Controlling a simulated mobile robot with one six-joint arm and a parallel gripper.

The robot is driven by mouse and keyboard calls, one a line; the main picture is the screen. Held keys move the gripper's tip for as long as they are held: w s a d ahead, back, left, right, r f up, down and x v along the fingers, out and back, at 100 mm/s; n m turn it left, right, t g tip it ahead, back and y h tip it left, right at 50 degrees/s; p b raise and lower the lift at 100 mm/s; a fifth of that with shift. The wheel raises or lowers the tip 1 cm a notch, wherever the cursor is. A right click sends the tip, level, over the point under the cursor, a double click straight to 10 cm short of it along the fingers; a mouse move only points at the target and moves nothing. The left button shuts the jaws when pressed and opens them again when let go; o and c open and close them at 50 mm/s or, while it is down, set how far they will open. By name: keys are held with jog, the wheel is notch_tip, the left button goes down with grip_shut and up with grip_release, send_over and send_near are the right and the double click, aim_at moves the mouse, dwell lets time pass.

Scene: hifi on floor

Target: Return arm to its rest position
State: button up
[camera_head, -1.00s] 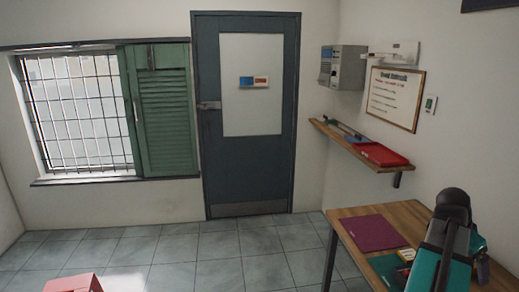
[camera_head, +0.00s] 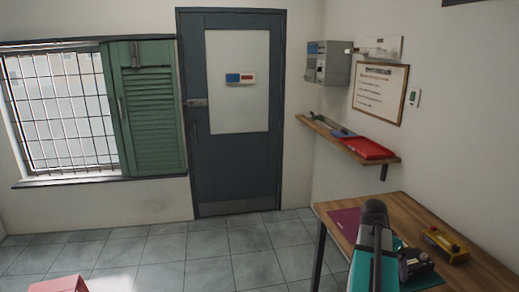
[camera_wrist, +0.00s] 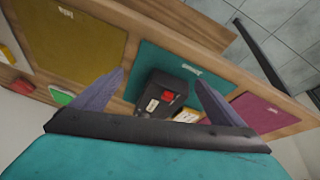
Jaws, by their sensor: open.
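My gripper (camera_wrist: 159,80) is open in the wrist view, its two fingers spread with nothing held between them. It points down over the wooden desk (camera_head: 400,208). A black box with a red button (camera_wrist: 168,96) shows between and beyond the fingers, on a teal mat (camera_wrist: 203,70). I cannot tell the height of the fingers above it. In the head view my arm, with its teal link and dark joint, stands in front of the desk's left part.
A yellow mat (camera_wrist: 72,42) shows in the wrist view. A wall shelf (camera_head: 345,142) holds a red tray (camera_head: 367,149). The tiled floor (camera_head: 215,258) is mostly clear; a pink stool (camera_head: 58,285) stands lower left.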

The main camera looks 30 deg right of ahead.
jog(key=w+a+f+n+g+y+b, duration=0.1)
jog(key=w+a+f+n+b, duration=0.25)
jog(key=a+f, duration=1.15)
jog(key=w+a+f+n+g+y+b, duration=0.1)
jog(key=w+a+f+n+y+b, duration=0.2)
jog(key=a+f, duration=1.15)
jog(key=s+a+f+n+g+b, duration=0.1)
jog(key=s+a+f+n, duration=0.4)
jog(key=s+a+f, duration=0.4)
jog(key=s+a+f+n+g+b, duration=0.1)
jog(key=s+a+f+n, duration=0.5)
jog(key=a+f, duration=0.8)
jog(key=shift+s+f+g+y+b, duration=0.3)
jog(key=shift+s+f+b, duration=0.25)
jog(key=shift+s+f, duration=0.7)
jog(key=shift+s+a+r, duration=0.1)
jog(key=shift+s+r, duration=0.1)
jog(key=shift+r, duration=0.1)
